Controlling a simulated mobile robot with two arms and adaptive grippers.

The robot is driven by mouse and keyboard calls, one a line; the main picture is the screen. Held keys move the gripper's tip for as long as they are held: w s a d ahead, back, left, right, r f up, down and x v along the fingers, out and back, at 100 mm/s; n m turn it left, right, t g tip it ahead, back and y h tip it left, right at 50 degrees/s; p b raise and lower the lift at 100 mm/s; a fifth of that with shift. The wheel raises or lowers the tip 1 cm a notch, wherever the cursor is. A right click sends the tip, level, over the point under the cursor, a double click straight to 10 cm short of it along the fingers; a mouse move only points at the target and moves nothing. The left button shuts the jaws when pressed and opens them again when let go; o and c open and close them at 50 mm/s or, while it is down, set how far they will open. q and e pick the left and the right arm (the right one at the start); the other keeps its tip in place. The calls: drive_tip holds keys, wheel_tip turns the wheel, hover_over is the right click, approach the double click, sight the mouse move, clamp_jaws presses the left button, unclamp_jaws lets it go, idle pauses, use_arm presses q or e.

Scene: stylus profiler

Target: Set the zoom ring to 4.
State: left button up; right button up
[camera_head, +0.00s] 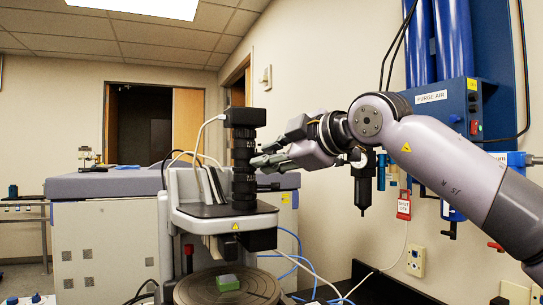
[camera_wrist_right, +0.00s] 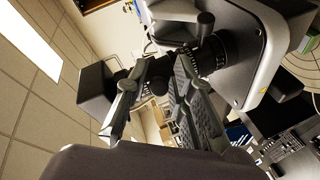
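The black zoom lens tube (camera_head: 243,165) stands upright on the profiler, under a black camera box (camera_head: 245,117). Its ringed lower part with small white marks shows in the right wrist view (camera_wrist_right: 210,55); I cannot read the setting. My right gripper (camera_head: 262,158) reaches in from the right, its fingertips close beside the tube. In the right wrist view its two fingers (camera_wrist_right: 160,100) are spread apart, with part of the black tube showing beyond and between them. I cannot tell whether a finger touches the tube. My left gripper is out of view.
Below the lens, the profiler has a round dark stage (camera_head: 190,292) holding a small green block (camera_head: 228,282). A blue purge-air panel (camera_head: 450,110) and a black wall filter (camera_head: 362,190) are at the right. A large grey cabinet (camera_head: 90,240) stands behind.

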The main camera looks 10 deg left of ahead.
drive_tip(key=shift+o, duration=1)
drive_tip(key=shift+s+d+r, duration=0.1)
drive_tip(key=shift+d+r, duration=0.05)
drive_tip(key=shift+d, duration=0.1)
drive_tip(key=v, duration=1.1)
drive_tip(key=shift+s+d, duration=0.2)
